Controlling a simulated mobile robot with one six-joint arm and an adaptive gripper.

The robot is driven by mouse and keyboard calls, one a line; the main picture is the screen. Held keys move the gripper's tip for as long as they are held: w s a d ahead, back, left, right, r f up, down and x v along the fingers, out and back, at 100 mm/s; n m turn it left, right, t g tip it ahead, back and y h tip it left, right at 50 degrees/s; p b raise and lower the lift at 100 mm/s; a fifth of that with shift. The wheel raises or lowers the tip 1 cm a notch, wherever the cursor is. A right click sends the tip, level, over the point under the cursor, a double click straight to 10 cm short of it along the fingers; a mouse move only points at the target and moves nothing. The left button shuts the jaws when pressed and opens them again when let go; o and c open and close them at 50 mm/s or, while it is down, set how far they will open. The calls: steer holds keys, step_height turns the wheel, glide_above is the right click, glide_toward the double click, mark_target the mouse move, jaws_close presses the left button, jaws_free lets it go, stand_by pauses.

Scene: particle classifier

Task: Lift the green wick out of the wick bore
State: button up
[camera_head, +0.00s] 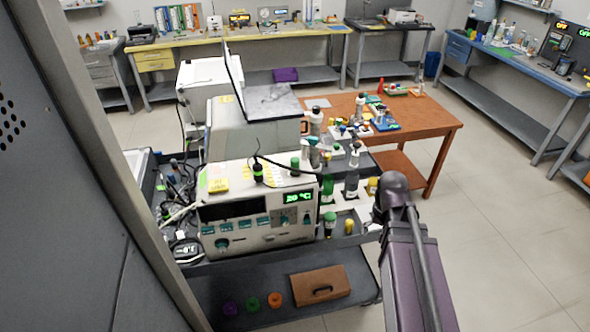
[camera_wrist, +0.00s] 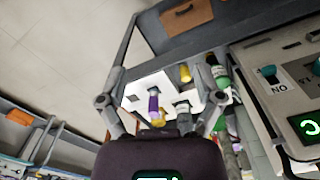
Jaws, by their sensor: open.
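I cannot single out the green wick or the wick bore with certainty. In the head view a green upright cylinder (camera_head: 327,188) stands at the right side of the instrument with the green display (camera_head: 260,205). A green-capped dark bottle (camera_head: 329,222) stands below it. In the wrist view a bottle with a green band (camera_wrist: 221,77) lies to the right of my gripper (camera_wrist: 165,84). My gripper is open, its fingers spread above a white plate (camera_wrist: 137,95). A purple piece with pale and yellow parts (camera_wrist: 154,105) shows between the fingers, which appear empty.
Several bottles crowd the cart beside the instrument. A yellow-topped vial (camera_wrist: 185,73) stands near the plate. The lower shelf (camera_head: 205,288) carries a brown case (camera_head: 320,285) and purple, green and orange rings. An orange-brown table (camera_head: 435,118) stands behind; open floor lies right.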

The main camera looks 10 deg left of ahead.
steer(key=w+a+r+p, duration=1.1)
steer(key=a+r, duration=0.1)
step_height(320, 180, up, 9)
steer(key=m+p, duration=0.2)
steer(key=p, duration=0.7)
glide_above(295, 159)
steer(key=shift+a+r, duration=0.15)
step_height(295, 159, down, 9)
steer(key=b, duration=0.8)
steer(key=shift+r+b, duration=0.2)
steer(key=shift+b, duration=0.1)
steer(key=shift+f, duration=0.15)
step_height(295, 159, down, 5)
steer(key=b, duration=0.5)
